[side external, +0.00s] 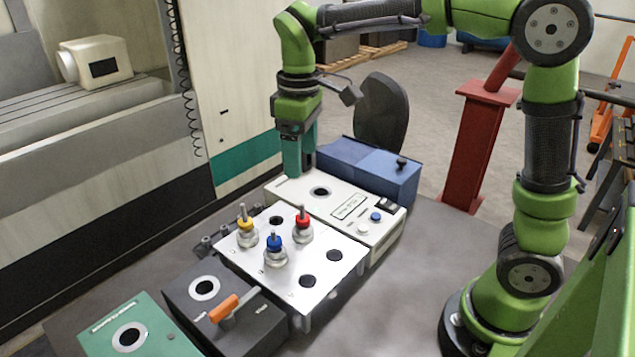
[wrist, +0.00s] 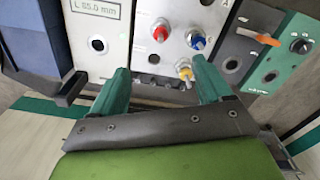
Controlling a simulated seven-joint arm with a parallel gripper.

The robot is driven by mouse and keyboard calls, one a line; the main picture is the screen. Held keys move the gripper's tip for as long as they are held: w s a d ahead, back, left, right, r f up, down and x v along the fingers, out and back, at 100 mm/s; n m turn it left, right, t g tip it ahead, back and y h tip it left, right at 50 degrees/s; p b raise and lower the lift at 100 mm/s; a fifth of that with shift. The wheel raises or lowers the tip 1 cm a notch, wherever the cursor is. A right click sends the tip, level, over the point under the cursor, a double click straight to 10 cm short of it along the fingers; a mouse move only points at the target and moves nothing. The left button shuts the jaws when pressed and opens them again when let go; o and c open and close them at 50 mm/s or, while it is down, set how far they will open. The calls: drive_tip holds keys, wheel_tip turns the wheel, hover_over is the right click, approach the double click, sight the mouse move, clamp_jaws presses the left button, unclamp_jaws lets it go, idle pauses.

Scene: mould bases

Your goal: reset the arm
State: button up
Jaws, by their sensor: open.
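My gripper (side external: 301,170) points down at the back end of the white box with the screen, close above it or touching; I cannot tell which. In the wrist view my gripper (wrist: 160,70) shows two teal fingers spread apart with nothing held between them. A silver plate (side external: 335,252) stands in front of that white box. On it are a yellow-topped piece (side external: 246,226), a blue-topped piece (side external: 275,250) and a red-topped piece (side external: 302,225), all upright. The plate also has several dark empty holes.
The white box (side external: 380,232) carries a label, a small screen and buttons. A blue box (side external: 385,178) stands behind it. A dark box with an orange handle (side external: 223,308) and a green box (side external: 160,338) stand at the front. A machine with a pale panel (side external: 222,70) rises on the left.

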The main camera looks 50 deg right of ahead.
drive_tip(key=s+d+m+t+y, duration=0.2)
drive_tip(key=s+m+t, duration=0.5)
drive_tip(key=s, duration=0.7)
drive_tip(key=shift+s+d+f+m, duration=0.2)
drive_tip(key=shift+d+m, duration=0.1)
drive_tip(key=shift+m, duration=0.5)
